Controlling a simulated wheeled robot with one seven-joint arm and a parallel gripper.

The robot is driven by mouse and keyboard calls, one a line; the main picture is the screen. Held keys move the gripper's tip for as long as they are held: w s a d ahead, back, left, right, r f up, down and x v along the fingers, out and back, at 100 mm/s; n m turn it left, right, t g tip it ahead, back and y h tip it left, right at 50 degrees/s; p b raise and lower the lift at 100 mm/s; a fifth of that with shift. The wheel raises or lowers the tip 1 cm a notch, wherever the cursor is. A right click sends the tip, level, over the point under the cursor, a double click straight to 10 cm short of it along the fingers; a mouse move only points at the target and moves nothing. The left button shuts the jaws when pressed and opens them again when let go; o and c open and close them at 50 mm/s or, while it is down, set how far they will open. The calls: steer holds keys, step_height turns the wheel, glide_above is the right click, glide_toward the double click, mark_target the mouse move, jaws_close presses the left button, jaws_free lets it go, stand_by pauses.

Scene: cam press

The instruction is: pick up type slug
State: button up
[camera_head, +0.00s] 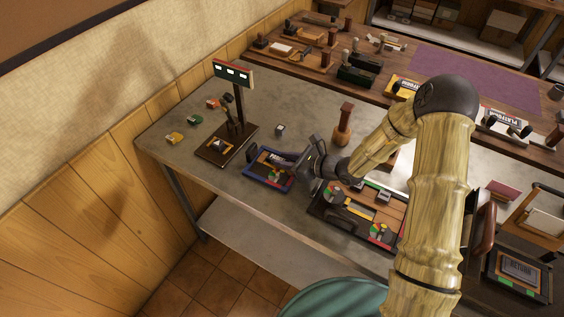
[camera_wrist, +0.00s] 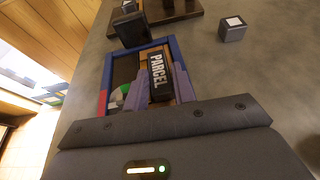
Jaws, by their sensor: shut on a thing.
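The type slug (camera_wrist: 157,72) is a dark block with PARCEL in white letters, seen in the wrist view. My gripper (camera_wrist: 160,88) has a grey-purple finger on each side of it and is shut on it. The slug is at or just above a blue-rimmed tray (camera_wrist: 107,72); I cannot tell whether it is clear of the tray floor. In the head view my gripper (camera_head: 284,164) reaches over the same blue tray (camera_head: 257,182) from the right, and its fingers partly hide the tray's contents.
The press (camera_head: 228,142) with a lit sign stands behind the tray. A small grey block (camera_head: 280,129) with a white top lies near it. A wooden-handled tool (camera_head: 343,130) stands upright behind my arm. A larger tray (camera_head: 335,221) lies right of the blue one.

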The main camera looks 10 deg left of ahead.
steer(key=shift+s+d+f, duration=0.15)
steer(key=shift+s+f, duration=0.2)
steer(key=shift+f, duration=0.25)
jaws_close()
steer(key=shift+r, duration=0.15)
step_height(320, 180, up, 28)
steer(key=p, duration=0.1)
steer(key=shift+w+a+r, duration=0.2)
steer(key=shift+w, duration=0.1)
